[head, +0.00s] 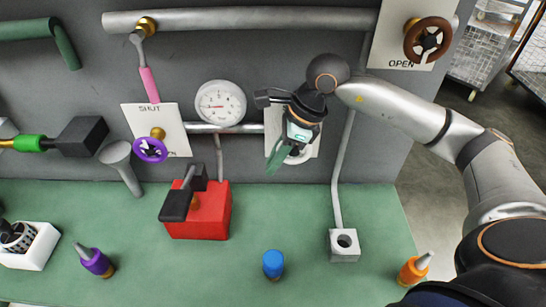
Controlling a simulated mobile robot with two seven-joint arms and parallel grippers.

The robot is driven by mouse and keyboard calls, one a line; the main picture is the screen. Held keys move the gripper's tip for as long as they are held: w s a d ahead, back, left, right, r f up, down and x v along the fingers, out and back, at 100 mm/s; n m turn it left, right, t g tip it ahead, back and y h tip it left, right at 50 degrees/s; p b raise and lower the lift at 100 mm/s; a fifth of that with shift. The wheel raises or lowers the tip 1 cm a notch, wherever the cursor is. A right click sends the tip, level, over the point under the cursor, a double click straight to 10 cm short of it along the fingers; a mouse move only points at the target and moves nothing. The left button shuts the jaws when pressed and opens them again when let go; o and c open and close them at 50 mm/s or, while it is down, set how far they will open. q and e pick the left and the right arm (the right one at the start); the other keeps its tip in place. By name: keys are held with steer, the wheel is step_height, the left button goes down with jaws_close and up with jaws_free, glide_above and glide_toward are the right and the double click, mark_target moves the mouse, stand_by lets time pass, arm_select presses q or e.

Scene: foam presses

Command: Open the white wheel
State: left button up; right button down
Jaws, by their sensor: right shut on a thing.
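The white wheel (297,157) is on a pale plate (310,147) on the grey panel, just right of the gauge. Most of it is hidden behind my right gripper (279,158), so how far it is turned cannot be seen. My right arm comes in from the right, and the gripper's greenish fingers point down and left at the wheel, shut on it. My left gripper is not in view.
A round gauge (220,104), a purple wheel (150,149) on a SHUT plate and a brown wheel (428,40) on an OPEN plate are on the panel. A red box (211,218), blue knob (273,263) and grey block (343,246) stand on the green bench (300,220).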

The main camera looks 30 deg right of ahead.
steer(key=shift+f, duration=0.1)
stand_by(0.3)
steer(key=c, duration=0.8)
jaws_free()
steer(key=shift+c, duration=0.2)
steer(key=s+a+r+b, duration=0.1)
steer(key=s+a+r, duration=0.2)
steer(key=s+r, duration=0.3)
steer(key=s+a+r+b, duration=0.1)
steer(key=s+a+r, duration=0.2)
steer(key=s+r, duration=0.3)
steer(key=shift+s+a+r, duration=0.15)
steer(key=shift+a+r, duration=0.25)
steer(key=shift+r, duration=0.15)
